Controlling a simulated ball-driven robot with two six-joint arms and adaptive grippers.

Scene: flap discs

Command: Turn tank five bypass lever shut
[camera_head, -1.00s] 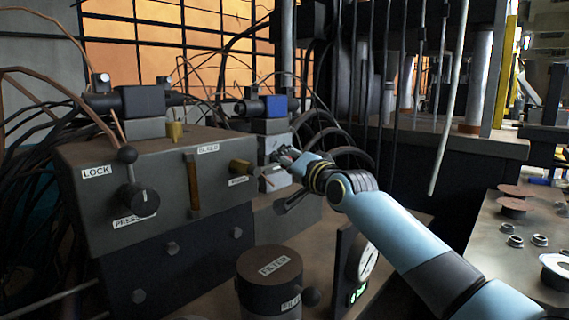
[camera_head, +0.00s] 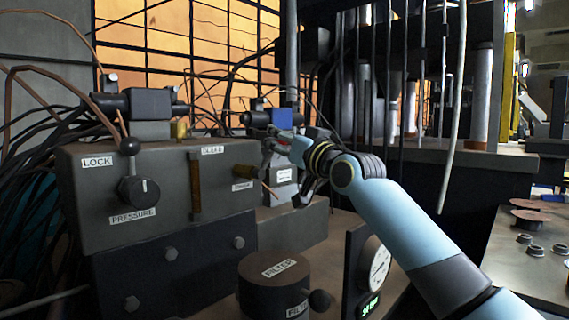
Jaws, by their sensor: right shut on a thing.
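My right gripper (camera_head: 280,148) is in the middle of the head view, at the light grey valve block (camera_head: 284,177) below a blue-ended valve. It is shut on a small part at the block's front, most likely the bypass lever. The fingers and wrist hide that part, so its shape and angle cannot be read. No tank five label is readable on the block. My left gripper is not in view.
A large grey block at left carries a LOCK/PRESSURE knob (camera_head: 138,190) and a brass bar (camera_head: 195,186). In front stand a FILTER canister (camera_head: 273,275) and a round gauge (camera_head: 378,268). Hoses hang behind my arm. A bench (camera_head: 520,280) with loose parts is at right.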

